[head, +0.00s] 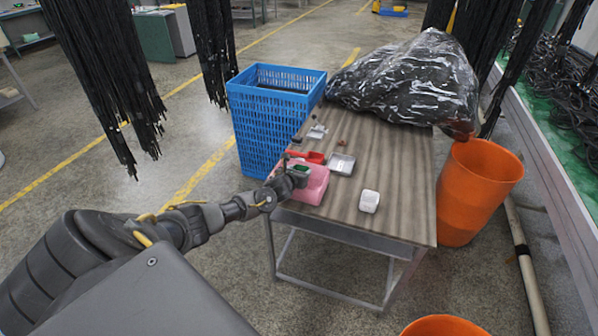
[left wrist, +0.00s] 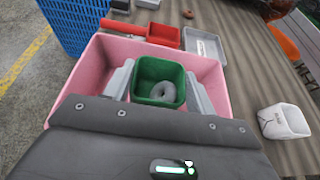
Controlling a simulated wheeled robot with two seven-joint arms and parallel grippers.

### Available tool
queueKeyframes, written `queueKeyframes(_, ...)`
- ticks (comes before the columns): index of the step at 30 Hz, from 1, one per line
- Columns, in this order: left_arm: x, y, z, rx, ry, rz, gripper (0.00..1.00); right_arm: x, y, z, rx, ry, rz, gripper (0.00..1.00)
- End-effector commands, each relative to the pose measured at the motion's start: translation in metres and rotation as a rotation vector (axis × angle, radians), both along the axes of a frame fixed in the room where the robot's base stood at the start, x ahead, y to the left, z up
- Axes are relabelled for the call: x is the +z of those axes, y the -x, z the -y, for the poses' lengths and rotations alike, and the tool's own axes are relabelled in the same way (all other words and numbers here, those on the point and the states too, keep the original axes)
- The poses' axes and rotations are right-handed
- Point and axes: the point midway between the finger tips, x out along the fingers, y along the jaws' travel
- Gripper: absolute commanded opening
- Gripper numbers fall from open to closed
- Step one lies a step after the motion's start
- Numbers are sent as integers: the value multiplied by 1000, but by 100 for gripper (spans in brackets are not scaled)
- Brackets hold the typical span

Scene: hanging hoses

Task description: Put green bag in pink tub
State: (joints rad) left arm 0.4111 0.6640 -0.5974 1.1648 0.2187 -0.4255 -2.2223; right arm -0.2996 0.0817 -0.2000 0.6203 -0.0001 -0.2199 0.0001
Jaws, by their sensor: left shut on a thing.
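The pink tub (head: 315,188) stands on the near left part of the wooden table. It also fills the middle of the left wrist view (left wrist: 85,85). The green bag looks like a small open green box (left wrist: 158,82) with a grey ring inside. My left gripper (head: 298,172) is shut on it, one grey finger on each side. In the left wrist view the bag lies within the outline of the tub's walls. I cannot tell whether it touches the tub's floor. In the head view the gripper covers most of the bag. My right gripper is not in view.
A red tray (left wrist: 163,35) and a grey metal tray (head: 341,164) lie behind the tub. A white container (head: 369,201) stands to its right. A blue crate (head: 270,105) stands left of the table, an orange bin (head: 470,190) right. A black plastic bundle (head: 410,80) covers the table's back.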

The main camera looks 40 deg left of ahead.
Motion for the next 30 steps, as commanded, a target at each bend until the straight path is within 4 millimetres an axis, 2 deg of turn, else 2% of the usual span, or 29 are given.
queueKeyframes(15, -12, 0, 0, 0, -1, 0, 34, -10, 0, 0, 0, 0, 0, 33)
queueKeyframes(16, -12, 0, 0, 0, -1, 0, 58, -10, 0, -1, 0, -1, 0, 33)
queueKeyframes(20, -12, 0, 0, 0, 0, 0, 75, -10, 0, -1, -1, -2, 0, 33)
queueKeyframes(30, -9, 0, 0, 0, 0, 0, 77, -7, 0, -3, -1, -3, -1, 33)
